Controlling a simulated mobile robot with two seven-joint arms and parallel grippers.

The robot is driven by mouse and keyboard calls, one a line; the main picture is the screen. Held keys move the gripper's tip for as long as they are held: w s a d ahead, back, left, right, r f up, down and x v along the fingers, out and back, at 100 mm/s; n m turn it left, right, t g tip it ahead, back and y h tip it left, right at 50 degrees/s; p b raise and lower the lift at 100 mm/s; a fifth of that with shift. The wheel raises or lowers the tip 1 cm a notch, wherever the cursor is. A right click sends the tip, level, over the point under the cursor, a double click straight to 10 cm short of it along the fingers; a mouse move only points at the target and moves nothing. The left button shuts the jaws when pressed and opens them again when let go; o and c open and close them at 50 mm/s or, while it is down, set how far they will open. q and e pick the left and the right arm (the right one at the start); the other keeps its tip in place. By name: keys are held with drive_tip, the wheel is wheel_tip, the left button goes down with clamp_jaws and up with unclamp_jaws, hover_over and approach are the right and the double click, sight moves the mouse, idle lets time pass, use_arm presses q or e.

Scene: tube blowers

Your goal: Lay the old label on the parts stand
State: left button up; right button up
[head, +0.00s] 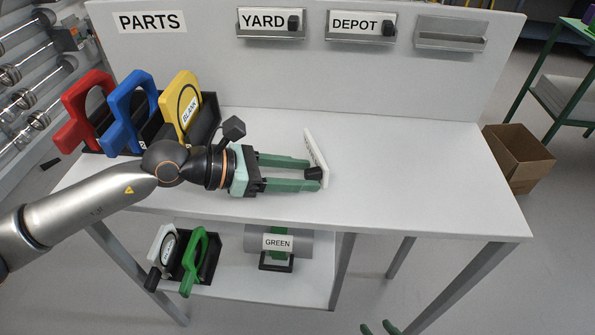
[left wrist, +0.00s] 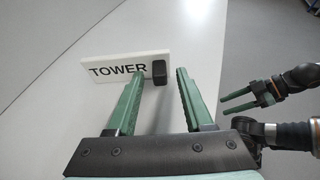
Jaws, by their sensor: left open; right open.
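The old label, a white plate reading TOWER with a black knob, is at the middle of the parts stand (head: 420,170). The label (head: 316,152) also shows in the left wrist view (left wrist: 115,69). I cannot tell if it rests flat on the white top. My left gripper (head: 312,171) is open beside it, fingertips close to the knob. In the left wrist view the knob is between the finger lines, near the tips (left wrist: 155,75). My right gripper (head: 380,328) is open and empty, low at the bottom edge; it also shows in the left wrist view (left wrist: 236,102).
Red (head: 85,110), blue (head: 130,110) and yellow (head: 180,105) handled parts stand in black holders at the left. The back panel has YARD (head: 262,20) and DEPOT (head: 354,24) labels and an empty holder (head: 450,35). The top's right side is clear.

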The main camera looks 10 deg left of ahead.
use_arm(q)
drive_tip(key=shift+r, duration=0.2)
drive_tip(key=v, duration=1)
drive_tip(key=shift+s+a+b, duration=0.15)
drive_tip(key=shift+a+b, duration=0.2)
drive_tip(key=shift+a, duration=0.05)
drive_tip(key=shift+s+a+r, duration=0.25)
drive_tip(key=shift+a+r, duration=0.1)
drive_tip(key=shift+a, duration=0.15)
idle(0.4)
